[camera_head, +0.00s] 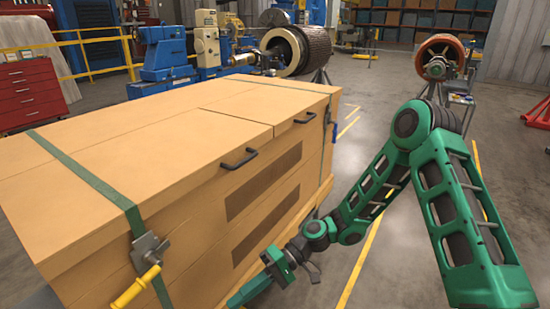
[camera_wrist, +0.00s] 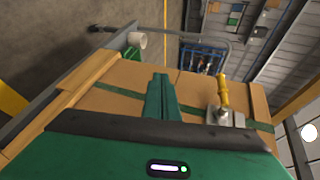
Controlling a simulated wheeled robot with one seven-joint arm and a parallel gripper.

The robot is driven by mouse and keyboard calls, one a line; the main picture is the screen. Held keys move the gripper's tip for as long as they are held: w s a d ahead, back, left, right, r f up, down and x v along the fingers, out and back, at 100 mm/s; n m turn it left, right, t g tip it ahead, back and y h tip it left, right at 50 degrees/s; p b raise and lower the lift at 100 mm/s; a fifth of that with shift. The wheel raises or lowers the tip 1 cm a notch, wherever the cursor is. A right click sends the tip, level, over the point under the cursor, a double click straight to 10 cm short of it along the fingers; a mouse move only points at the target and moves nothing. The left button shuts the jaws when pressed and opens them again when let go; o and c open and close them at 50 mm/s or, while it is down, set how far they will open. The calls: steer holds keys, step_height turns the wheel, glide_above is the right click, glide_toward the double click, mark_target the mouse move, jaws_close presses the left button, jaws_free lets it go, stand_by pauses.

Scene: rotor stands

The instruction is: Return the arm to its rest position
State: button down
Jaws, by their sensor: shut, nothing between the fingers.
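My green arm (camera_head: 465,210) reaches from the right side of the head view down toward the front of a large wooden crate. My gripper (camera_head: 238,298) is low beside the crate's front side, near the bottom of the view. In the wrist view its two green fingers (camera_wrist: 160,78) lie together, shut and empty. They point toward the crate, which fills the middle of that view. I cannot tell how wide the gap between the fingers and the crate is.
The wooden crate (camera_head: 130,120) has dark handles (camera_head: 240,160), green straps (camera_head: 80,172) and a yellow-handled ratchet (camera_head: 138,287). A rotor on a stand (camera_head: 440,60) is at the back right. Blue machinery (camera_head: 160,55) and a red cabinet (camera_head: 30,92) stand behind. Floor right of the crate is open.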

steer(key=w+d+r+m+t+h, duration=0.1)
steer(key=d+r+t+h, duration=0.15)
steer(key=d, duration=0.75)
steer(key=w+d+r+m+t+h, duration=0.1)
steer(key=w+d+r+m+h, duration=0.15)
steer(key=d, duration=0.75)
steer(key=d+r+m+t+h, duration=0.1)
steer(key=d+r+t+h, duration=0.15)
steer(key=d, duration=0.75)
steer(key=s+d+r+m+t+h, duration=0.1)
steer(key=s+d+r+m, duration=0.3)
steer(key=s+d, duration=0.4)
steer(key=s+d+r+m+h, duration=0.3)
steer(key=s+d+r+m, duration=0.1)
steer(key=s+d+r, duration=0.3)
steer(key=s+d, duration=0.2)
steer(key=d, duration=0.2)
steer(key=shift+s+d+r+t, duration=0.2)
steer(key=shift+s+d+t, duration=0.05)
steer(key=shift+d+t, duration=0.15)
steer(key=shift+w+f, duration=0.25)
steer(key=shift+w, duration=0.45)
